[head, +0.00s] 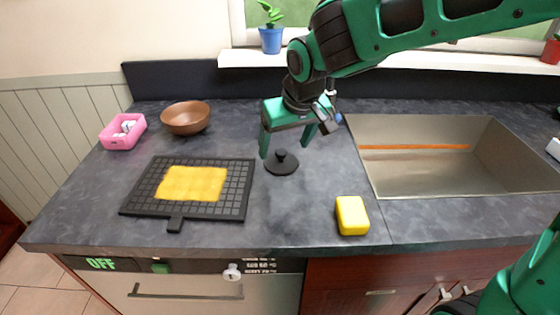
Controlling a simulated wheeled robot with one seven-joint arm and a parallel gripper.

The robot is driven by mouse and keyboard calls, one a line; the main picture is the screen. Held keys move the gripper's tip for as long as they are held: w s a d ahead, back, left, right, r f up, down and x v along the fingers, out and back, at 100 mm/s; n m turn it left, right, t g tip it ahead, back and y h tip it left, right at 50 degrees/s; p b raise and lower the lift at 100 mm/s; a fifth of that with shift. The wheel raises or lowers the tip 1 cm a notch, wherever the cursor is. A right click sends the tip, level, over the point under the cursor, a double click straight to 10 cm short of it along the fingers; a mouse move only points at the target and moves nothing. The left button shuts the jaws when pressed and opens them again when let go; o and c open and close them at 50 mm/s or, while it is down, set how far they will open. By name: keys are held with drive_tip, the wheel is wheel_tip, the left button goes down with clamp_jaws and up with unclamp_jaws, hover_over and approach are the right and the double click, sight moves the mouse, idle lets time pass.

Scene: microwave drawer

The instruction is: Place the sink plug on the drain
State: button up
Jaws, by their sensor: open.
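The sink plug (281,163) is a black disc with a knob on top. It lies flat on the dark countertop, left of the sink. My gripper (286,150) is green and open, with its fingers pointing down above and around the plug's knob area. I cannot tell whether the fingers touch it. The metal sink basin (430,180) is at the right. The drain is not clearly visible in the basin.
A yellow sponge (351,215) sits near the counter's front edge. A black gridded mat (240,180) with a yellow cloth (192,183), a brown bowl (185,118) and a pink container (123,132) are at the left. An orange strip (413,148) shows in the sink.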

sight(281, 150)
drive_tip(key=shift+x, duration=2.3)
drive_tip(key=shift+w+a+r, duration=0.1)
drive_tip(key=shift+a, duration=0.1)
drive_tip(key=shift+c, duration=0.5)
drive_tip(key=c, duration=0.8)
drive_tip(key=shift+r, duration=0.1)
drive_tip(key=shift+r, duration=0.5)
wheel_tip(281, 150, up, 3)
drive_tip(key=shift+f, duration=0.15)
drive_tip(key=s+a+r, duration=0.5)
drive_tip(key=s+r, duration=0.2)
drive_tip(key=s, duration=0.3)
drive_tip(key=shift+s, duration=0.25)
